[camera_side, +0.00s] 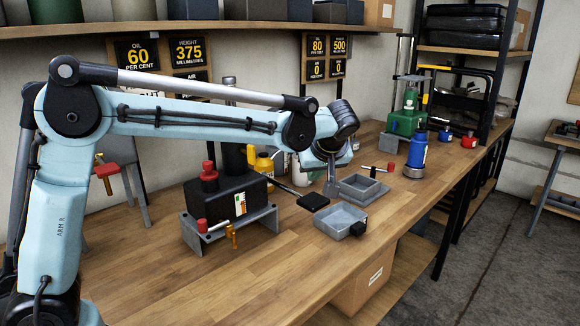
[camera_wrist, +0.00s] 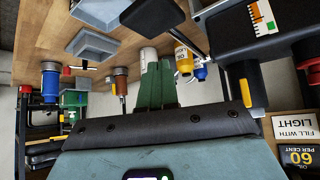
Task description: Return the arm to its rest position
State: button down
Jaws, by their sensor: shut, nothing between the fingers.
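My arm reaches over the wooden workbench (camera_side: 290,270) from the left. My gripper (camera_side: 331,188) hangs above the back of the bench, between the black tank and the grey trays in the side view. It looks shut and empty. In the wrist view the paired fingers of my gripper (camera_wrist: 157,78) are together with nothing held. The fingertips are small and partly lost against the background in the side view, so I cannot tell their exact height above the bench.
A black tank with a red cap (camera_side: 209,178) stands left of my gripper. A black pedal (camera_side: 313,201) and two grey trays (camera_side: 341,234) (camera_side: 378,196) lie near it. A blue bottle (camera_side: 417,152) and green pump (camera_side: 404,123) stand right. The bench front is clear.

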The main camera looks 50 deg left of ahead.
jog(key=shift+r, duration=1)
jog(key=shift+s+a, duration=0.1)
jog(key=shift+s+a+m, duration=0.1)
jog(key=shift+s+m, duration=0.2)
jog(key=shift+s, duration=0.05)
jog(key=s+f+m+t+h, duration=0.1)
jog(key=s+f+m+h, duration=0.1)
jog(key=s+m, duration=0.2)
jog(key=s+f+m+t+h, duration=0.1)
jog(key=s+f+m+h, duration=0.1)
jog(key=s, duration=0.7)
jog(key=s+d+f+m+t+h, duration=0.1)
jog(key=s+f+m+h, duration=0.2)
jog(key=s+m, duration=0.2)
jog(key=shift+s+f+m, duration=0.3)
jog(key=shift+s+f, duration=0.1)
jog(key=shift+s, duration=0.6)
